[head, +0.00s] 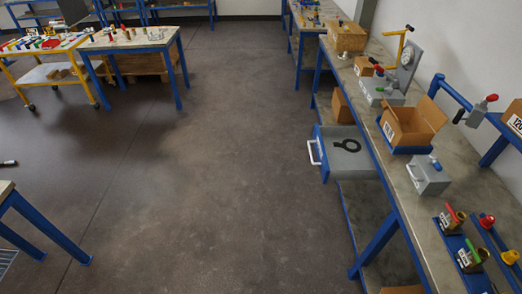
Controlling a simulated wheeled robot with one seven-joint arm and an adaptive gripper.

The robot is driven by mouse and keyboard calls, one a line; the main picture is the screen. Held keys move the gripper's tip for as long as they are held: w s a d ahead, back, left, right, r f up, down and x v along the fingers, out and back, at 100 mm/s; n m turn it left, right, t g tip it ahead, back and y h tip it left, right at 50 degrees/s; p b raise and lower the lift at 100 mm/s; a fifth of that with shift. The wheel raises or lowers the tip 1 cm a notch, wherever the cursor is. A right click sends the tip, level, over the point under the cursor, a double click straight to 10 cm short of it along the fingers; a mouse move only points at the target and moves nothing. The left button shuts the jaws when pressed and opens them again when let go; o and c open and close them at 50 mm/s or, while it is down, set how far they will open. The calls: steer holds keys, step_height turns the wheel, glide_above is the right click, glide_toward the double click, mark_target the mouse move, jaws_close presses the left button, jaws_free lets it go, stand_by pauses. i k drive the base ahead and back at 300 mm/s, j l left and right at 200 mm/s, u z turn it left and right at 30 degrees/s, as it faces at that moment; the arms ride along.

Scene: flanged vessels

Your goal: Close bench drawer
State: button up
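The bench drawer (336,160) stands pulled out from under the right-hand workbench (448,215). It is a grey tray with a blue side and a white bar handle (313,153) on its front, which faces left into the aisle. A black ring-shaped item (347,145) with a short tail lies inside it. The drawer's back part lies under the bench top. My gripper is not in view.
The grey floor (210,180) left of the drawer is clear. An open cardboard box (412,125), a grey block with a handle (429,176) and valves stand on the bench. Bench legs stand below the drawer. Another table's corner (30,215) is at lower left.

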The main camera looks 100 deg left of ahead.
mark_target(334, 163)
steer(key=u, duration=2.85)
steer(key=i, duration=0.55)
steer(key=i+u, duration=0.15)
steer(key=i, duration=0.35)
steer(key=i+l, duration=0.1)
steer(key=i, duration=0.45)
steer(key=i+u, duration=0.15)
steer(key=i, duration=0.35)
steer(key=i+l, duration=0.2)
steer(key=i, duration=0.35)
steer(key=i+l+u, duration=0.15)
steer(key=i, duration=0.35)
